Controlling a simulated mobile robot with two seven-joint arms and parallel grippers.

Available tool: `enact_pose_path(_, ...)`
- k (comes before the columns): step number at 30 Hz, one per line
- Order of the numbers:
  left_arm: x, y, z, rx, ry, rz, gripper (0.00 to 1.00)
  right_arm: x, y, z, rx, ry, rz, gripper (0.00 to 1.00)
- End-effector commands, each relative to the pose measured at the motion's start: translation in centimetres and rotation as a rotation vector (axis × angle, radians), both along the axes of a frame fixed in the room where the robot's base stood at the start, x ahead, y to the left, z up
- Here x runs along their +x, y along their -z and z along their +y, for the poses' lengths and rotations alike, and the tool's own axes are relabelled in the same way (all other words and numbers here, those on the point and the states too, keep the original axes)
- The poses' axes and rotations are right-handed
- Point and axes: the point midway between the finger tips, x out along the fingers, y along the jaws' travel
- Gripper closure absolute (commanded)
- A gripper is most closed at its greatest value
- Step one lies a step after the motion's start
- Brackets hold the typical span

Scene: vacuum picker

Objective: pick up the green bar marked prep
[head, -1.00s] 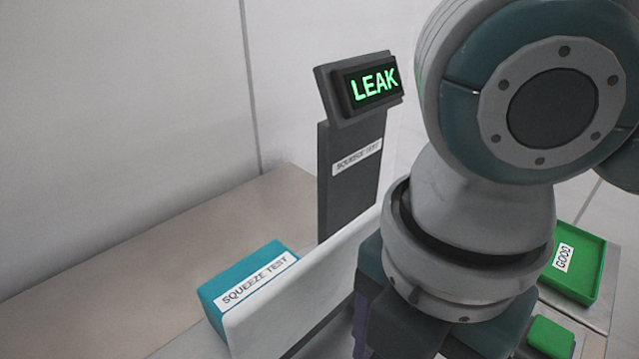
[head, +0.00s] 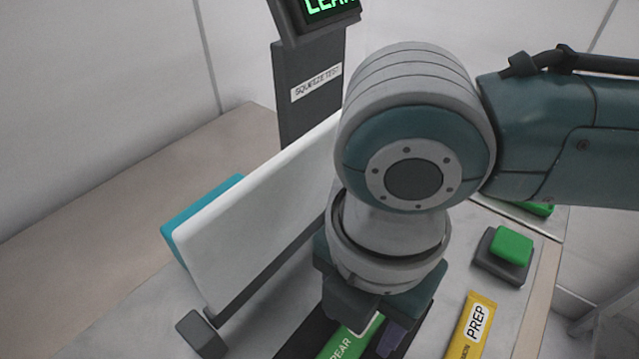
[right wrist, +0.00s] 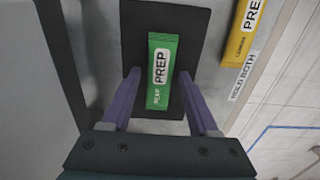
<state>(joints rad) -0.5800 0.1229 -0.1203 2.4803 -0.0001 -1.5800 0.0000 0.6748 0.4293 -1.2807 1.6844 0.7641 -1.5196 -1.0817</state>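The green bar marked PREP (right wrist: 161,72) lies on a black pad (right wrist: 186,20) in the right wrist view. In the head view the bar (head: 343,347) shows only in part below my right arm. My right gripper (right wrist: 160,72) is open, with its two purple fingers on either side of the bar's lower part. I see a gap between each finger and the bar. I cannot tell how far above the pad the fingertips are. My left gripper is in no frame.
A yellow PREP bar (head: 469,328) lies right of the pad. A green block on a dark base (head: 511,248) stands farther right. A white panel (head: 255,215) rises on the left, with a teal box (head: 190,215) behind it. The squeeze test post (head: 310,95) stands at the back.

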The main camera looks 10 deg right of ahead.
Motion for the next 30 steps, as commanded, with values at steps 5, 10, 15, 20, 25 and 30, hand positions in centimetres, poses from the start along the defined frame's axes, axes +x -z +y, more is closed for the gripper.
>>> enact_pose_path(5,-0.02,0.02,0.09,0.003,0.001,0.001,0.00,0.02,-0.02,-0.01,0.000,0.000,0.000,0.61)
enact_pose_path(10,-0.03,0.02,0.09,0.003,0.001,0.001,0.00,0.03,-0.03,-0.02,0.000,0.001,0.000,0.80)
enact_pose_path(15,-0.03,0.03,0.08,0.003,0.001,0.001,0.00,0.02,-0.03,-0.02,0.000,0.001,0.000,0.99)
enact_pose_path(20,-0.03,0.02,0.04,0.001,0.000,0.001,0.00,0.03,-0.03,-0.02,0.000,0.001,0.000,1.00)
enact_pose_path(25,-0.03,0.01,-0.10,-0.004,-0.004,0.002,0.00,0.02,-0.05,-0.01,0.000,0.001,0.000,1.00)
enact_pose_path(30,-0.03,-0.24,-0.19,-0.008,-0.006,0.001,0.00,0.06,-0.75,0.00,0.001,0.001,-0.001,1.00)
